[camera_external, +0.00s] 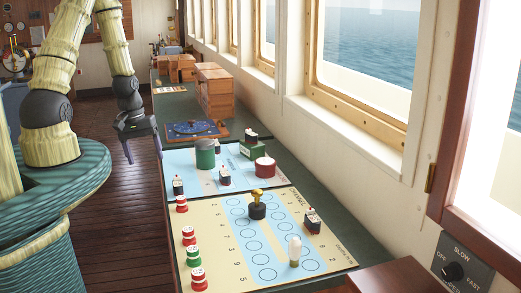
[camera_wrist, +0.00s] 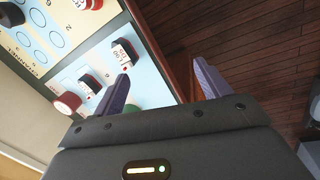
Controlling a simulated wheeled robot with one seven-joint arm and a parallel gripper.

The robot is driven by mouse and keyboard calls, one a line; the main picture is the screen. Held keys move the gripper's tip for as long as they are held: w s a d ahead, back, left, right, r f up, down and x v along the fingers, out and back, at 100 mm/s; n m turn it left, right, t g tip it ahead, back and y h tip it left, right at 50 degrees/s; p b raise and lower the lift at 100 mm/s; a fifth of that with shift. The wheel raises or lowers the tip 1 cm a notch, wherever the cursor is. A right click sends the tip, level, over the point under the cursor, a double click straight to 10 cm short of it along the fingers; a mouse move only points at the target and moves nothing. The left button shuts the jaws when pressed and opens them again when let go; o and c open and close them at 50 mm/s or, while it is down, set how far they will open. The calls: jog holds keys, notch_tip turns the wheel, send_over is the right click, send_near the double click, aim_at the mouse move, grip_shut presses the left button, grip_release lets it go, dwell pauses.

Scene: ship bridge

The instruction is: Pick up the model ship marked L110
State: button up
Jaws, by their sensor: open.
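My gripper (camera_external: 143,148) is open and empty, hanging over the floor just left of the table edge; its two purple fingers also show in the wrist view (camera_wrist: 162,72). A small dark model ship with a white marked top (camera_external: 178,184) stands at the left edge of the blue board, right of and apart from the gripper. A second such ship (camera_external: 224,178) stands farther right; a third (camera_external: 312,221) is on the cream board.
Red and green stacked pieces (camera_external: 189,236), a black-and-gold piece (camera_external: 257,208) and a pale piece (camera_external: 294,250) stand on the cream board.

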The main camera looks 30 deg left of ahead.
aim_at(174, 186)
jog(key=d+f+n+h, duration=0.1)
jog(key=d+f+n, duration=0.1)
jog(key=n, duration=0.1)
jog(key=d+f+n+t+h, duration=0.1)
jog(key=d+f+n+h, duration=0.1)
jog(key=d+f+n+h+p, duration=0.1)
jog(key=d+f+n+h, duration=0.1)
jog(key=f+n, duration=0.1)
jog(key=shift+s+d+f+n+t, duration=0.1)
jog(key=shift+s+d+n+t, duration=0.1)
jog(key=shift+d+n+t, duration=0.15)
jog(key=w+n+t, duration=0.1)
jog(key=d+n+t+h, duration=0.1)
jog(key=n, duration=0.1)
jog(key=w+d+r+n+t+h, duration=0.1)
jog(key=n, duration=0.1)
jog(key=shift+w+d, duration=0.1)
jog(key=shift+w, duration=0.2)
jog(key=w+r+n+t, duration=0.1)
jog(key=n, duration=0.1)
jog(key=w+n+t, duration=0.1)
jog(key=n, duration=0.1)
jog(key=w+r+n+t, duration=0.1)
jog(key=w+n+t, duration=0.1)
jog(key=shift+w+a+r+n+h, duration=0.1)
jog(key=shift+a+r+n+h, duration=0.1)
jog(key=shift+r+n+h, duration=0.15)
jog(key=shift+w+a+r+n+t, duration=0.2)
jog(key=shift+w+n+t, duration=0.2)
jog(key=shift+n, duration=0.2)
